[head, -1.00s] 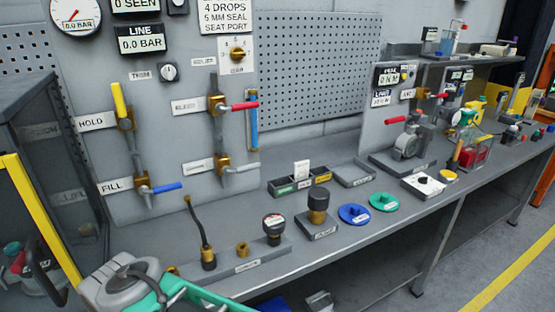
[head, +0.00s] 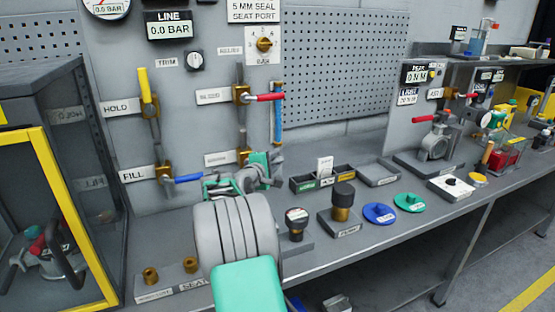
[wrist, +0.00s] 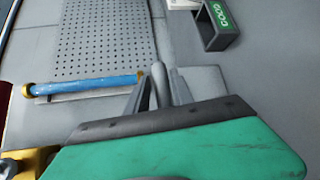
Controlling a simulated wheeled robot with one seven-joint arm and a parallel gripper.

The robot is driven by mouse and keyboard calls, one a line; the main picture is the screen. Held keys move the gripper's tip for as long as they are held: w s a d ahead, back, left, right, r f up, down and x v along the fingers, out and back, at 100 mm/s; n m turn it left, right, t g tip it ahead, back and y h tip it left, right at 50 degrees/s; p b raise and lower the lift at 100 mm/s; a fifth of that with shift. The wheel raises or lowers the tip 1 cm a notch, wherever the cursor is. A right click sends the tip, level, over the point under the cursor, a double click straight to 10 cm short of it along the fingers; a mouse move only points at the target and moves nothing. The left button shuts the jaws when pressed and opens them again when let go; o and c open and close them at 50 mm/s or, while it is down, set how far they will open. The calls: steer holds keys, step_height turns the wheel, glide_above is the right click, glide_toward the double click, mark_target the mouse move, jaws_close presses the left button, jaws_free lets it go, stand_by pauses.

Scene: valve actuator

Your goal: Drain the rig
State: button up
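The rig's grey panel carries brass valves with coloured levers. The hold valve's yellow lever (head: 144,84) stands upright. The fill valve's blue lever (head: 188,179) and the bleed valve's red lever (head: 264,98) point right. The lower right valve (head: 243,156) has a label too small to read; its lever is hidden by my gripper (head: 268,168) in the head view. In the wrist view, my gripper (wrist: 159,88) has its fingers apart on either side of a grey rod (wrist: 158,76), apparently that valve's lever. The line display (head: 169,27) reads 0.0 BAR.
A gauge plug (head: 296,222), a black-topped plug (head: 342,200), a blue disc (head: 380,213) and a green disc (head: 409,202) stand to the right. A yellow-framed cabinet (head: 60,150) stands left. A blue tube (head: 278,112) rises beside the valves.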

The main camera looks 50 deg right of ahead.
steer(key=shift+x, duration=1.7)
steer(key=shift+w+f, duration=0.1)
steer(key=shift+f, duration=0.05)
steer(key=shift+c, duration=0.3)
jaws_close()
